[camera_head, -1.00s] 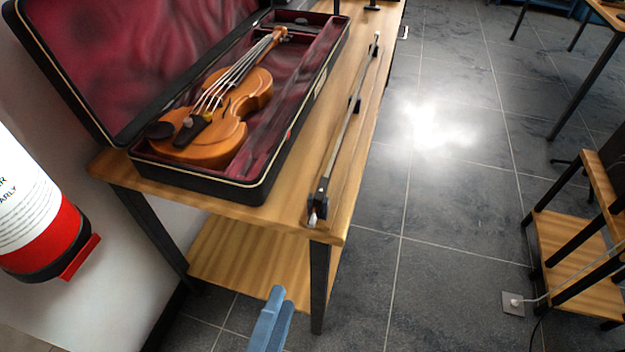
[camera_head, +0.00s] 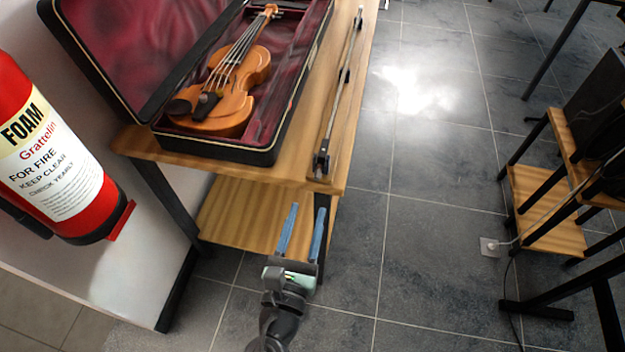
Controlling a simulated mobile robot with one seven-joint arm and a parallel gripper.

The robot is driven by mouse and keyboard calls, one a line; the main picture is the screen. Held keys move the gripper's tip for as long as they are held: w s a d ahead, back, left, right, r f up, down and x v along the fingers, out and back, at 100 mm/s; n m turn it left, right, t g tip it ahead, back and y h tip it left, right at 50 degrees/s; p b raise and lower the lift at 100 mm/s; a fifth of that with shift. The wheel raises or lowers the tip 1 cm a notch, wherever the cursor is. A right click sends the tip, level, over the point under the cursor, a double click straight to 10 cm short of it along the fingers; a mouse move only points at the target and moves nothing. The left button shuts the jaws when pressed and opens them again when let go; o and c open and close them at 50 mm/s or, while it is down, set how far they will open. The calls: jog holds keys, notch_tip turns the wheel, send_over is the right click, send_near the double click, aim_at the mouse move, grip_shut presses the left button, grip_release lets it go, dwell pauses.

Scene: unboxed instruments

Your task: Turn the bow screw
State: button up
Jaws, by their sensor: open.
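The violin bow (camera_head: 342,85) lies lengthwise along the right side of the wooden table top. Its frog end, with the small pale bow screw (camera_head: 318,176), is at the table's near edge. My gripper (camera_head: 303,222) is open and empty, its two blue fingers pointing toward the table. In the picture it is below the bow screw, in front of the table's near edge and apart from the bow.
An open violin case (camera_head: 275,139) with a violin (camera_head: 228,100) in it fills the table's left. A fire extinguisher (camera_head: 55,150) is at the left. A shelf stand (camera_head: 545,215) is at the right. The tiled floor between is clear.

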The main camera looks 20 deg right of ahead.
aim_at(316, 178)
jog(key=x, duration=0.8)
jog(key=shift+w+d, duration=0.1)
jog(key=shift+d, duration=0.05)
grip_shut()
